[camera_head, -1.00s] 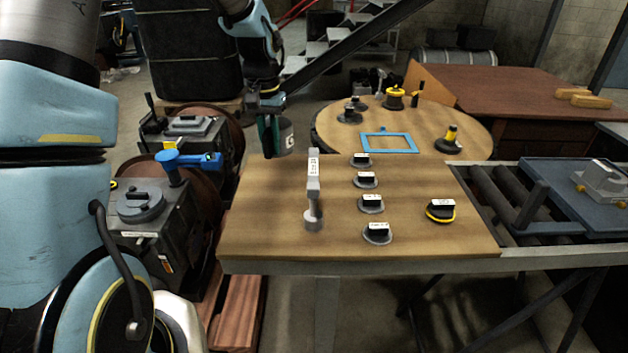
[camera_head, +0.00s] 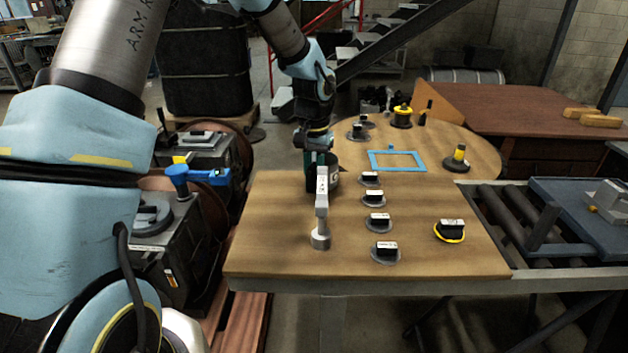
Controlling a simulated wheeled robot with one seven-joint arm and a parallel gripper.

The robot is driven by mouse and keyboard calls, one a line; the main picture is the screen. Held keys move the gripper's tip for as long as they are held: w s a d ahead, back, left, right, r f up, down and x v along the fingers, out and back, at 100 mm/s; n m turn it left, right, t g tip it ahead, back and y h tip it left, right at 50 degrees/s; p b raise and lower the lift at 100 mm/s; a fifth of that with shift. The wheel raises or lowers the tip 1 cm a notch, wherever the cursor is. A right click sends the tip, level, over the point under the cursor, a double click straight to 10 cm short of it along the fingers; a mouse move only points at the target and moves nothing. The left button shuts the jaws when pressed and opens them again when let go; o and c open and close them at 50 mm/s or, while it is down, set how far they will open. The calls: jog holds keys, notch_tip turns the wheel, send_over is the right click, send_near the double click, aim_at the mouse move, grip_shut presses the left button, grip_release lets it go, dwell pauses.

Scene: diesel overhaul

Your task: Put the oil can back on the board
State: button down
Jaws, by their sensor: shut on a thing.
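My gripper (camera_head: 316,158) is shut on a dark grey can (camera_head: 336,171), which I take to be the oil can. It is over the far left part of the rectangular wooden board (camera_head: 275,245), behind an upright grey tool with a label (camera_head: 321,210). The tool hides part of the can, and I cannot tell whether the can touches the board. A round wooden board (camera_head: 470,185) adjoins behind, with an empty blue rectangular frame (camera_head: 397,161) lying on it.
Several dark labelled pieces on round bases, such as one at the front (camera_head: 385,251), stand in a row on the board. A yellow-ringed piece (camera_head: 450,231) is to their right. A roller conveyor (camera_head: 520,215) adjoins at right. A blue-handled part (camera_head: 190,178) is at left.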

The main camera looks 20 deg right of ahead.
jog(key=shift+f, duration=0.7)
jog(key=shift+f, duration=0.1)
jog(key=c, duration=0.8)
grip_release()
notch_tip(320, 180, up, 12)
jog(key=shift+r+b, duration=0.1)
jog(key=shift+b, duration=0.95)
jog(key=a+f+n, duration=0.3)
jog(key=a+n, duration=0.1)
jog(key=a, duration=1.4)
jog(key=s+a+f+n, duration=0.1)
jog(key=s+a+n, duration=0.1)
jog(key=a, duration=0.5)
jog(key=s+a+f+n+t, duration=0.1)
jog(key=s+a+n, duration=0.1)
jog(key=s+a, duration=0.3)
jog(key=a, duration=0.3)
jog(key=shift+s+f+t, duration=0.2)
jog(key=shift+s+t, duration=0.05)
jog(key=shift+t, duration=0.05)
